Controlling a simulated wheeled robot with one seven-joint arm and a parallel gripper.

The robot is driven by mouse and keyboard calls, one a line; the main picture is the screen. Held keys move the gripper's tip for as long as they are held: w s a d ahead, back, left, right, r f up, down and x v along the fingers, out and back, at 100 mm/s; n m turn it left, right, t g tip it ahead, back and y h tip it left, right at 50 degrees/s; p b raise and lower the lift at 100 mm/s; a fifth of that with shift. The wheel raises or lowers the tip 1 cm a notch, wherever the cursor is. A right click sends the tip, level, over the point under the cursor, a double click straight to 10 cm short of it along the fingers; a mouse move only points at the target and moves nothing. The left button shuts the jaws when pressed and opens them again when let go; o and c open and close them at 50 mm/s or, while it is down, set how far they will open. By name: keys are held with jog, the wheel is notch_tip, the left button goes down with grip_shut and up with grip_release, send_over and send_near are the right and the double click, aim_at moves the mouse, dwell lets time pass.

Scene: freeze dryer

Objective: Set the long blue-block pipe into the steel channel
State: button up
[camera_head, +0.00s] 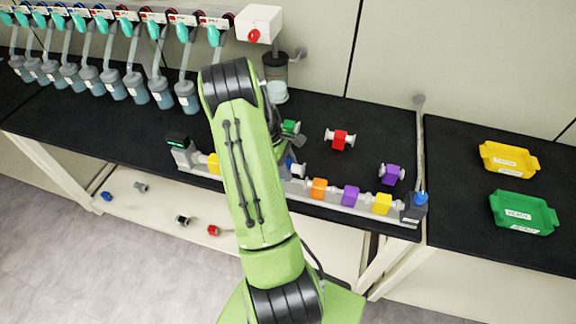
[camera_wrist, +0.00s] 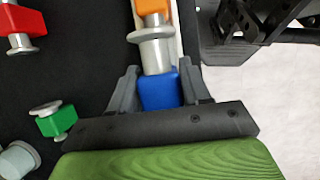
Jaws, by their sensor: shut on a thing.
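The long blue-block pipe shows in the wrist view as a blue block (camera_wrist: 160,92) with a grey metal flanged tube running away from it. My gripper (camera_wrist: 158,76) is shut on the blue block, one finger on each side. In the head view, only a bit of the blue block (camera_head: 289,164) shows beside my arm. The steel channel (camera_head: 335,209) runs along the bench front. The pipe lies in line with it, its flange close to the orange-block pipe (camera_head: 319,188). I cannot tell whether the pipe rests in the channel or is just above it.
In the channel are a purple block (camera_head: 350,196), a yellow block (camera_head: 382,204) and, left of my arm, another yellow block (camera_head: 214,163). Loose red (camera_head: 340,140), green (camera_head: 290,127) and purple (camera_head: 391,174) pieces lie behind. Yellow (camera_head: 508,158) and green (camera_head: 524,212) trays stand right.

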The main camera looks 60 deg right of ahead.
jog(key=shift+f+b, duration=2)
jog(key=shift+f, duration=1.1)
dwell(1.0)
jog(key=o, duration=1.4)
jog(key=shift+c, duration=0.2)
jog(key=p+v, duration=0.2)
jog(key=v, duration=1.3)
jog(key=shift+r, duration=0.35)
jog(key=shift+w+r, duration=0.1)
